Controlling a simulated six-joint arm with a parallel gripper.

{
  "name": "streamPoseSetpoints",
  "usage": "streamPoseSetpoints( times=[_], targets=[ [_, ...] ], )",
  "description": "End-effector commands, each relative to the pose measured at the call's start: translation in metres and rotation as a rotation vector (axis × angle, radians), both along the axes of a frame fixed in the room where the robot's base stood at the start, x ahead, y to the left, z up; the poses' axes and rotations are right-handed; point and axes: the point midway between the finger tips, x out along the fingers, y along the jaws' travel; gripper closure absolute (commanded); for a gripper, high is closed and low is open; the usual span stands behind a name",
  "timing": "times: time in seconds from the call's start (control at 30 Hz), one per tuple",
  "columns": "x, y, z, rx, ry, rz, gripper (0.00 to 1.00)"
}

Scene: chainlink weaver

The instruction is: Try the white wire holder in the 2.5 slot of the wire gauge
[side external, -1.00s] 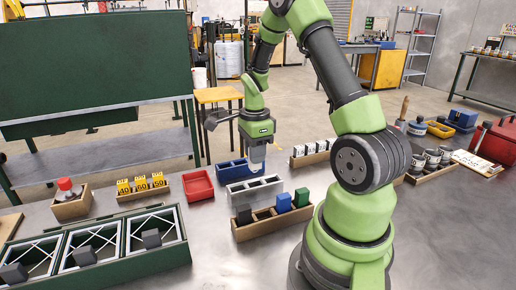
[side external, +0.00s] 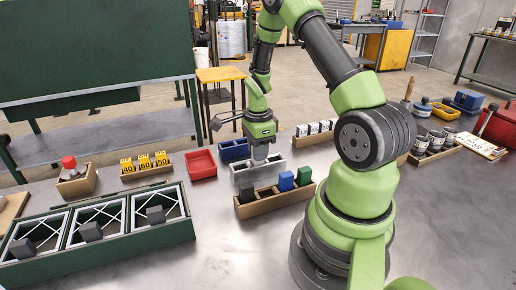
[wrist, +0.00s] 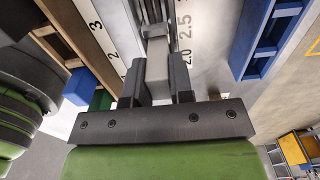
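The white wire holder (wrist: 157,66) is a pale block between the two dark fingers of my gripper (wrist: 158,88) in the wrist view. My gripper (side external: 261,150) is shut on it and points down over the grey wire gauge (side external: 245,177) in the side view. The holder's lower end is at the top of the gauge; how deep it sits is hidden. In the wrist view the gauge (wrist: 186,10) carries the marks 2.5 and 2.0 just right of the holder. The holder lies over the dark channel beside them; I cannot tell whether it is inside the 2.5 slot.
A wooden rack (side external: 262,208) with blue, green and black blocks stands just in front of the gauge. A blue bin (side external: 233,150) is behind it and a red tray (side external: 201,165) to its left. A rack of white labelled blocks (side external: 314,129) stands behind right.

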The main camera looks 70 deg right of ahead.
Motion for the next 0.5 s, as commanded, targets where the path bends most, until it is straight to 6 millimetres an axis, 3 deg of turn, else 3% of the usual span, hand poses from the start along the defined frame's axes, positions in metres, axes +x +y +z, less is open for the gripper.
streamPoseSetpoints(
  times=[0.03,0.1,0.13,0.5],
  targets=[
    [0.0000,0.0000,0.0001,0.000,0.000,0.000,0.68],
    [0.0000,0.0000,0.0001,0.000,0.000,0.000,0.52],
    [0.0000,0.0000,0.0001,0.000,0.000,0.000,0.49],
    [0.0007,-0.0005,0.0088,-0.002,-0.002,-0.001,0.49]
  ],
)
